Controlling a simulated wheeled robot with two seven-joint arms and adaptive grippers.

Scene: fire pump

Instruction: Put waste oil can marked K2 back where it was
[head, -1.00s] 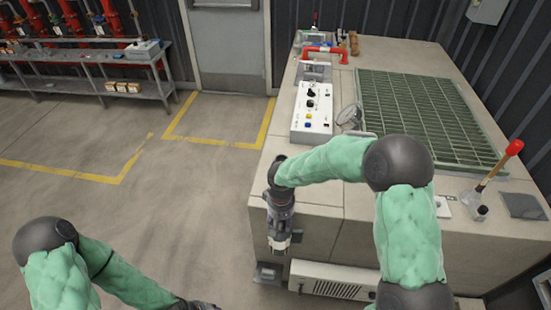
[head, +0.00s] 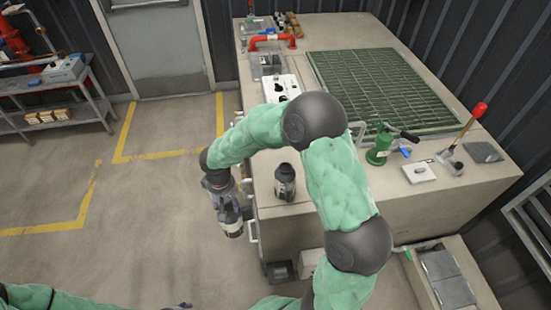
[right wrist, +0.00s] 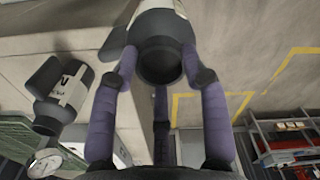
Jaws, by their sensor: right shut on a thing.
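My right gripper (head: 225,200) is shut on a dark can with a pale label (head: 232,228), held off the bench's left side with floor behind it. In the right wrist view the purple fingers (right wrist: 160,90) close around this held can (right wrist: 165,35), whose dark end faces the camera. A second dark can with a pale label (head: 285,182) stands upright on the bench top, right of the gripper; it also shows in the right wrist view (right wrist: 62,88). I cannot read either can's mark for certain. Only a dark sliver of my left gripper (head: 180,306) shows at the bottom edge.
The concrete bench (head: 400,205) carries a green grating (head: 380,88), a white control box (head: 280,88), a green hand pump (head: 382,150) and a red-handled lever (head: 468,135). A grey shelf (head: 60,100) stands far left. The floor between is clear.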

